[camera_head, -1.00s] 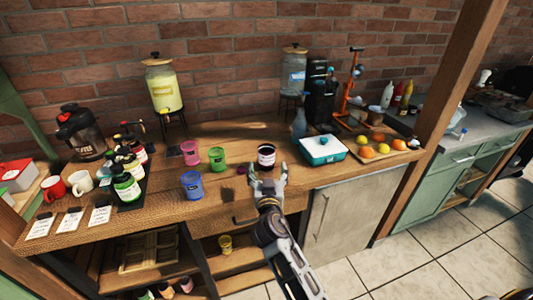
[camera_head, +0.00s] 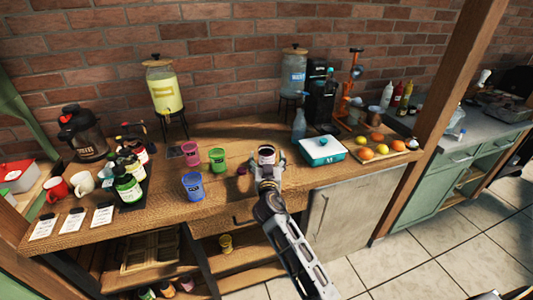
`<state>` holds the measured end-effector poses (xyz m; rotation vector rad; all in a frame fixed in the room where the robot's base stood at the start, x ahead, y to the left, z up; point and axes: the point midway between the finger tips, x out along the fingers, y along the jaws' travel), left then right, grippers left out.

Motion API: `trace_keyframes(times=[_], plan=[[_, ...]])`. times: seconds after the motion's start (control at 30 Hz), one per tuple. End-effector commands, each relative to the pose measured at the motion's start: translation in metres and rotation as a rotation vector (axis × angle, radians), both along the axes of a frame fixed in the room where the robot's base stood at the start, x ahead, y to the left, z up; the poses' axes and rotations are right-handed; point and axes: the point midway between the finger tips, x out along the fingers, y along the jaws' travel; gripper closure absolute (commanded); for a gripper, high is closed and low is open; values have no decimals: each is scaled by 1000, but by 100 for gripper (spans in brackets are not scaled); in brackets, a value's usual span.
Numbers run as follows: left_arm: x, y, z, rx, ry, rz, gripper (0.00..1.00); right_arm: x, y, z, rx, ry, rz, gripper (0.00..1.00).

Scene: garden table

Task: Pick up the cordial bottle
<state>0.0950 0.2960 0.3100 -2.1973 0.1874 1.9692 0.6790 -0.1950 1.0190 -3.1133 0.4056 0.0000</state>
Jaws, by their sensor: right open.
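A dark container with a white label (camera_head: 266,151) stands upright near the table's front edge; I cannot tell for sure whether it is the cordial bottle. My right gripper (camera_head: 268,160) is open right in front of it, with a fingertip to each side of its lower part. The gripper hides its lower part, and I cannot tell if they touch. Several labelled bottles with dark pourer tops, among them a green bottle (camera_head: 127,187), stand on a dark tray (camera_head: 143,191) at the left. My left gripper is out of view.
Pink (camera_head: 190,154), green (camera_head: 217,159) and blue (camera_head: 193,186) cups stand left of the gripper. A teal-and-white box (camera_head: 321,150) and a fruit board (camera_head: 398,153) lie to the right. A spray bottle (camera_head: 299,124) stands behind. The wood behind the dark container is clear.

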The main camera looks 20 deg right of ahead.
Motion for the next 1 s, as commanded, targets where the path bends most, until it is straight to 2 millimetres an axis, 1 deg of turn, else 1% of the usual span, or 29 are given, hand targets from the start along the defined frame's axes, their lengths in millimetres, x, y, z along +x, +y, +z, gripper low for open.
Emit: trace_keyframes(times=[0.1, 0.27, 0.7, 0.87, 1.0], plan=[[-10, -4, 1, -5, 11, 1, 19, 9, -3, 1, -1, -1, -1, 18], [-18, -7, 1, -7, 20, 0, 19, 13, -4, 1, 0, -1, -1, 18], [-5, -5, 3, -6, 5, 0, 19, 16, -5, 0, -1, 0, -1, 18], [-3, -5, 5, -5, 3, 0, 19, 23, -7, -1, -2, 1, -1, 18], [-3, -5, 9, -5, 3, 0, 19, 33, -9, -2, -3, 0, -2, 18]])
